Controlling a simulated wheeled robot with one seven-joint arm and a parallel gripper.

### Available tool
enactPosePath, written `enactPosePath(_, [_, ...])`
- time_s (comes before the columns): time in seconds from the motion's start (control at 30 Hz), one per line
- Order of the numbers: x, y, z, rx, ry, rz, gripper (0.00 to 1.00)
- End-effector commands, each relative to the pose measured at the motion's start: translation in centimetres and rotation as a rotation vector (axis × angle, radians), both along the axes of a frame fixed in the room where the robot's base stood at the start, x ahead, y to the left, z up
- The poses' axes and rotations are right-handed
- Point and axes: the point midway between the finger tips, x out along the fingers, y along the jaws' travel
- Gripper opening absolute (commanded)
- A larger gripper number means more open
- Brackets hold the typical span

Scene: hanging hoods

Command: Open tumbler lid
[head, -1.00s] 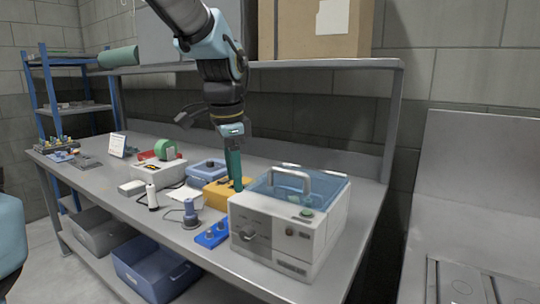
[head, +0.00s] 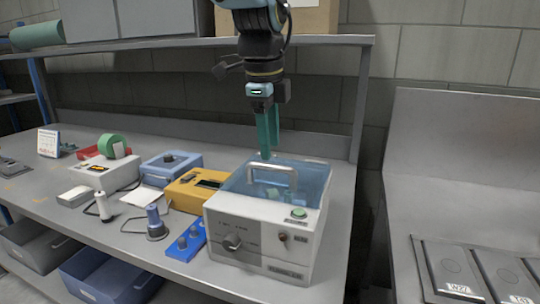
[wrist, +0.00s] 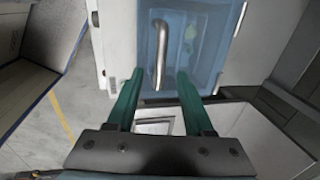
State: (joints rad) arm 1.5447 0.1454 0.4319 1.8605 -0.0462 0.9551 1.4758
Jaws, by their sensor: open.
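The tumbler (head: 255,235) is a white box with a knob and a green button, at the right end of the bench. Its translucent blue lid (head: 318,178) lies shut on top, with a pale arched handle (head: 272,172). Small green items show dimly through the lid. My gripper (head: 268,153) points down above the lid, near the handle, with its green fingers apart and empty. In the wrist view, the handle (wrist: 159,45) runs lengthwise, and its near end lies between the open fingertips (wrist: 158,75) in the picture. I cannot tell whether they touch the handle.
A yellow box (head: 190,197), a blue box (head: 165,168) and a blue switch block (head: 187,241) stand left of the tumbler. A shelf (head: 180,43) runs above the bench behind my arm. A grey panelled unit (head: 445,200) stands to the right, beyond a gap.

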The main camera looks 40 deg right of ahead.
Motion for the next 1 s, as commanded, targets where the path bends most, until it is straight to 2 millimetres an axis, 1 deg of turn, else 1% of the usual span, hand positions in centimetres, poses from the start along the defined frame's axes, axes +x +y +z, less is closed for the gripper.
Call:
enactPosePath(0.03, [0.1,-0.1,-0.9,0.004,0.0,0.0,0.52])
enactPosePath(0.1, [0.2,-0.3,-2.0,0.003,0.0,0.001,0.52])
enactPosePath(0.2, [0.4,-0.5,-3.2,0.003,0.001,0.001,0.52])
enactPosePath(0.3, [0.4,-0.7,-4.0,0.001,0.001,0.002,0.52])
enactPosePath(0.43, [0.5,-0.7,-4.4,0.0,0.0,0.001,0.52])
enactPosePath(0.67, [0.5,-0.7,-4.4,0.0,0.0,0.002,0.52])
enactPosePath(1.0, [0.5,-0.7,-4.4,0.0,0.0,0.002,0.14])
